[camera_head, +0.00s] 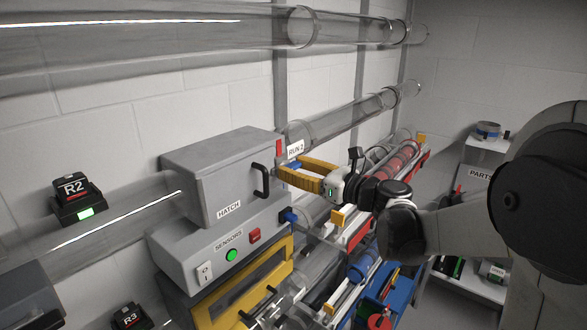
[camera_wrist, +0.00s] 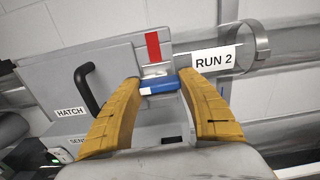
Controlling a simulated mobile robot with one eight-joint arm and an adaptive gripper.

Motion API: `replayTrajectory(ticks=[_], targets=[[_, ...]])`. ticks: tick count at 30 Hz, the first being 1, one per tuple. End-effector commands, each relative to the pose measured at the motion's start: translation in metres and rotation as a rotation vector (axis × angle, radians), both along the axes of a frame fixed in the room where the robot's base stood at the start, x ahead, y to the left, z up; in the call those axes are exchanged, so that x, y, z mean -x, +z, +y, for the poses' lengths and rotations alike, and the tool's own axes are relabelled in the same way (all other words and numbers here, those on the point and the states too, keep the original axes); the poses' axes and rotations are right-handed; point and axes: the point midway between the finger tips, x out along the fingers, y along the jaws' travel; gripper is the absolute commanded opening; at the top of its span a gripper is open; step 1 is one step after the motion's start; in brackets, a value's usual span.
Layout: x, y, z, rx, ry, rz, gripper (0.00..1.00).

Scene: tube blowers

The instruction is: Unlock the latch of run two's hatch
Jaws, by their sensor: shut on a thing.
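Run two's hatch (camera_head: 225,170) is a grey box with a black handle (camera_head: 261,181) and a HATCH label; it looks closed. In the wrist view the hatch (camera_wrist: 55,70) is at left. A blue latch piece (camera_wrist: 158,86) sits on a pale metal mount under a red strip (camera_wrist: 153,46), beside the RUN 2 label (camera_wrist: 213,59). My gripper (camera_head: 282,170), with yellow fingers, is at the hatch's right end. In the wrist view my gripper (camera_wrist: 160,83) is shut on the blue latch piece, one finger at each end. My fingers seem to hide this piece in the head view.
Below the hatch is a grey sensors box (camera_head: 225,247) with a green button and a red switch. Clear tubes (camera_head: 350,120) run along the wall to the right. A blue bin (camera_head: 385,295) and a parts shelf (camera_head: 470,180) stand at right.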

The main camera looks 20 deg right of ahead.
Motion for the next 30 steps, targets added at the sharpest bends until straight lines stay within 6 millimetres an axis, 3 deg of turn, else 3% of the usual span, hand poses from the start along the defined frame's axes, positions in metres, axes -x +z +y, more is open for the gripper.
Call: replayTrajectory(ticks=[11, 30], targets=[[0.0000, -0.0014, 0.0001, 0.161, 0.000, -0.118, 0.17], [-0.0003, -0.0008, 0.0001, 0.649, 0.000, -0.473, 0.17]])
